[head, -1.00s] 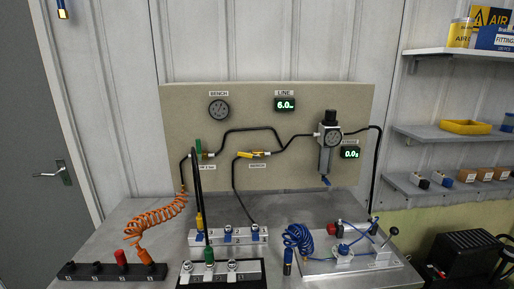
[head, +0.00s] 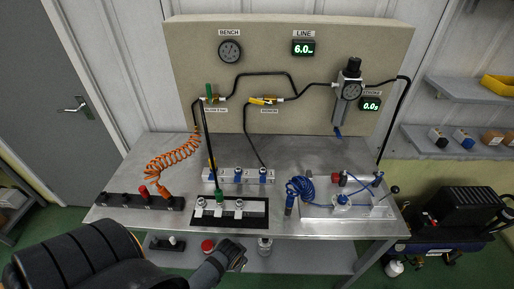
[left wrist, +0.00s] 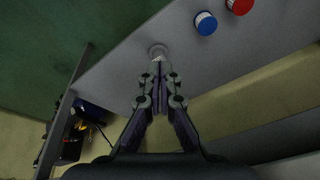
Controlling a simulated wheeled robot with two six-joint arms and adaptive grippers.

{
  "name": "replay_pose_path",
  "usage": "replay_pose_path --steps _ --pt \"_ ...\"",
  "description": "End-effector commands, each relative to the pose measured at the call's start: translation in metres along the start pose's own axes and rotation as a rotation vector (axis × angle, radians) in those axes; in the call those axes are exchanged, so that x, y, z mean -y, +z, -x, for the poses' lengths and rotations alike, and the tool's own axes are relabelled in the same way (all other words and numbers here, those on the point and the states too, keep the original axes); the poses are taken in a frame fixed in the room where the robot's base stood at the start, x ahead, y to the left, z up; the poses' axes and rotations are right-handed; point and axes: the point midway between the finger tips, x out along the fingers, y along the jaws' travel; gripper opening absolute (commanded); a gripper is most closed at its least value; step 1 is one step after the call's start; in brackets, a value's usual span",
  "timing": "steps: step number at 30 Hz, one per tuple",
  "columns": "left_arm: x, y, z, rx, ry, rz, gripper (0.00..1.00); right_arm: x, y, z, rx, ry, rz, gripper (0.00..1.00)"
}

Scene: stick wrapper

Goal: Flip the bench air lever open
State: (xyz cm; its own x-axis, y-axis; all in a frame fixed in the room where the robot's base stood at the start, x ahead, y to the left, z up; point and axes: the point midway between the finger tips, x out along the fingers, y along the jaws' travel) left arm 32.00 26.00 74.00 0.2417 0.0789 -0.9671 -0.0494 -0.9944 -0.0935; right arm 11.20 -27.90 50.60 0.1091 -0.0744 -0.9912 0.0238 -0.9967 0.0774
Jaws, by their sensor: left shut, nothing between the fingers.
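Two levers sit on the black air hoses on the beige panel (head: 180,60). A green lever (head: 209,90) stands upright on the left valve. A yellow lever (head: 260,101) lies about along its hose on the middle valve. The small labels below them are hard to read, so I cannot tell surely which is the bench lever. My left gripper (head: 238,260) is low in front of the table, far below and apart from both levers. It is shut and empty, as its closed fingers in the left wrist view (left wrist: 158,75) show. My right gripper is not in view.
The BENCH gauge (head: 230,51) and LINE display (head: 303,47) are on the panel. The grey table (head: 270,148) bears fitting blocks, an orange coiled hose (head: 172,155) and a blue coiled hose (head: 300,187). A lower shelf (head: 310,257) holds small containers. Space before the panel is mostly free.

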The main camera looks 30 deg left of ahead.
Motion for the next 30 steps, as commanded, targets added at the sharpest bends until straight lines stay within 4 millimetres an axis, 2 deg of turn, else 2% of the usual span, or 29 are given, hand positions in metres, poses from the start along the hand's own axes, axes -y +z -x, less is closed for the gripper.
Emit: replay_pose_path --steps 1,5,9,11,12,16,19,21,23,25,26,27,30 --pt "0.001 -0.016 0.038 -0.016 0.001 -0.003 0.0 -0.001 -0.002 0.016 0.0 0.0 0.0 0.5" --pt "0.0 -0.044 0.108 -0.059 0.013 -0.021 0.0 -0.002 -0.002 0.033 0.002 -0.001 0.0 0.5" --pt "-0.011 -0.088 0.181 -0.185 0.07 -0.097 0.0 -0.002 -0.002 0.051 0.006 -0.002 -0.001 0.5" --pt "-0.022 -0.113 0.204 -0.283 0.112 -0.159 0.0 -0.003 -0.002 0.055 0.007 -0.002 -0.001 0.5" --pt "-0.03 -0.133 0.216 -0.363 0.143 -0.206 0.0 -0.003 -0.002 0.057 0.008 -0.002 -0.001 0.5" --pt "-0.052 -0.195 0.247 -0.646 0.212 -0.328 0.0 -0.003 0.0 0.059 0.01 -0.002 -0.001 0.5" --pt "-0.058 -0.239 0.27 -0.864 0.221 -0.377 0.0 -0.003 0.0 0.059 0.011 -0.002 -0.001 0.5" --pt "-0.055 -0.269 0.288 -1.024 0.2 -0.386 0.0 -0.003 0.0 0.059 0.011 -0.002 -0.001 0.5" --pt "-0.045 -0.296 0.306 -1.17 0.154 -0.372 0.0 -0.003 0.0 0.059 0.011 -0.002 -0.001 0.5" --pt "-0.021 -0.327 0.328 -1.342 0.056 -0.318 0.0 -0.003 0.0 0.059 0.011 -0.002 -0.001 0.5" --pt "-0.006 -0.338 0.337 -1.408 -0.002 -0.282 0.0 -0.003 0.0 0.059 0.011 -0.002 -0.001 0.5" --pt "0.017 -0.351 0.348 -1.482 -0.092 -0.223 0.0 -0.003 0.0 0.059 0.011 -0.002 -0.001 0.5" --pt "0.078 -0.367 0.361 -1.568 -0.33 -0.058 0.0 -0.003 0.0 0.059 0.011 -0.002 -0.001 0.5"
